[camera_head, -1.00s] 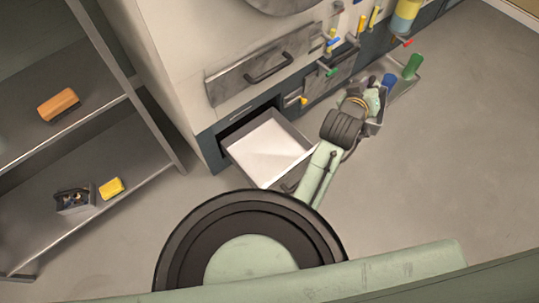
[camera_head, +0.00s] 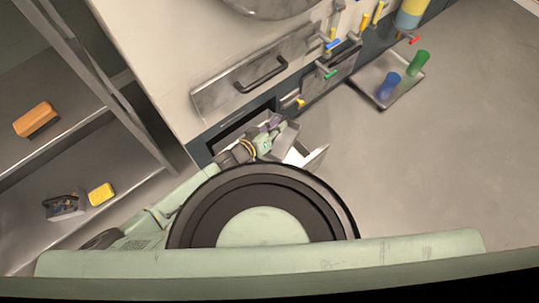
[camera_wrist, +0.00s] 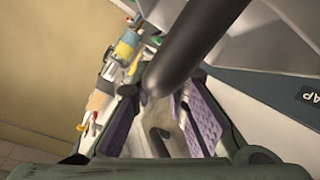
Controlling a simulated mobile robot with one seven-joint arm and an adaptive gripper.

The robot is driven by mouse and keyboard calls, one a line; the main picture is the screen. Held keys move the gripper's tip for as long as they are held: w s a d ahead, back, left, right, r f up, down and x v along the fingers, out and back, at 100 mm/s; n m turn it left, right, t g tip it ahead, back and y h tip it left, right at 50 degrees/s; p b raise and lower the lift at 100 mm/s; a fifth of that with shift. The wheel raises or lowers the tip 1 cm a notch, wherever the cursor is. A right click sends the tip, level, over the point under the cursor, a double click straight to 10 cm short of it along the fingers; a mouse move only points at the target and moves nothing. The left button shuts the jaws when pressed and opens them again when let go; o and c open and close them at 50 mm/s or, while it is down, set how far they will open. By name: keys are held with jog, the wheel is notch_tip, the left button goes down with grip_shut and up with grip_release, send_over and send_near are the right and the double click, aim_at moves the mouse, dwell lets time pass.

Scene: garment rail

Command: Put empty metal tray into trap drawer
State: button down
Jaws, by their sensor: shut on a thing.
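My gripper (camera_head: 274,126) is over the open drawer (camera_head: 313,159) at the foot of the cabinet, shut on a small grey metal tray (camera_head: 286,138). The tray is tilted and overlaps the drawer opening; I cannot tell whether it touches the drawer. The pale drawer floor shows to the right of the tray. My arm and round base hide the drawer's front. In the wrist view, the purple finger pads (camera_wrist: 160,122) stand on either side of a grey part. A label ending in "AP" (camera_wrist: 311,96) shows at the right edge.
A wide drawer front with a dark handle (camera_head: 262,74) is above the open drawer. Metal shelves (camera_head: 130,158) stand left. Floor is clear at right.

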jog(key=f+b, duration=0.2)
jog(key=f, duration=0.1)
jog(key=f+b, duration=0.2)
jog(key=f, duration=0.2)
jog(key=f+b, duration=0.2)
jog(key=f, duration=0.1)
jog(key=shift+w+a+f+b, duration=0.15)
jog(key=shift+w+a+b, duration=0.15)
jog(key=shift+w+a, duration=0.05)
notch_tip(320, 180, down, 10)
jog(key=shift+f+b, duration=0.25)
jog(key=shift+b, duration=0.7)
jog(key=shift+f, duration=0.15)
jog(key=c, duration=1.6)
grip_release()
jog(key=v, duration=1.2)
